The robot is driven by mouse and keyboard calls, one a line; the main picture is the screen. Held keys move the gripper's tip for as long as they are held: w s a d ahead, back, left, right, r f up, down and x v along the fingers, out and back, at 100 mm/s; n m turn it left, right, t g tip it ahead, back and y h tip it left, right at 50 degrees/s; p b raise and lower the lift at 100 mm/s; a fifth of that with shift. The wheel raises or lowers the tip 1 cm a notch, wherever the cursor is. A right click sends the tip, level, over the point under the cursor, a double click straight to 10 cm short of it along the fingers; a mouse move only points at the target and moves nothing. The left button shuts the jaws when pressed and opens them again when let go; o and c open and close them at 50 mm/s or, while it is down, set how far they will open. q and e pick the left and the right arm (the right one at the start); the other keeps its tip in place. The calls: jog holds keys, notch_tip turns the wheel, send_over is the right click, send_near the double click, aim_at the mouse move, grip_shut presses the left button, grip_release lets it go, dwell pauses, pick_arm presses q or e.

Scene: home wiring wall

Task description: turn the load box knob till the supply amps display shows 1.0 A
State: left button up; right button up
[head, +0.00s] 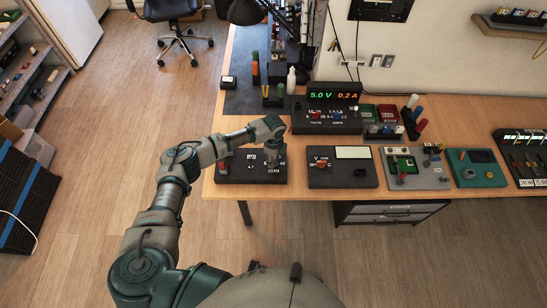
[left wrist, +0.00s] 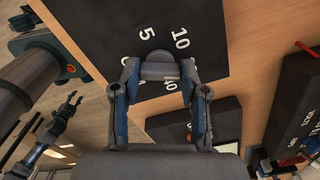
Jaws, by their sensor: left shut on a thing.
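The load box (head: 240,166) is a flat black box at the table's front left edge, with white numbers around its dial. In the left wrist view its dark top (left wrist: 95,25) shows 5, 10 and 40. My left gripper (head: 272,150) is over its right part, with its fingers closed on the grey knob (left wrist: 160,68). The knob's pointer is hard to make out. The supply (head: 325,124) stands behind, and its display (head: 333,96) reads 5.0 V in green and 0.2 A in orange. My right gripper (left wrist: 70,108) seems to show small at the left wrist view's left edge; its opening is unclear.
A black box with a red knob (head: 322,162) and a pale screen sits just right of the load box. Screwdriver-like tools (head: 255,68) stand behind left. Floor is clear in front.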

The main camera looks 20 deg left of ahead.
pick_arm(q)
jog(key=n+p, duration=0.5)
jog(key=shift+d+r, duration=0.1)
jog(key=shift+r, duration=0.15)
jog(key=n+p, duration=0.2)
jog(key=n, duration=0.1)
jog(key=shift+w+f+n+p, duration=0.15)
jog(key=shift+n+p, duration=0.7)
jog(key=shift+n, duration=0.45)
jog(key=o, duration=1.1)
jog(key=shift+o, duration=0.2)
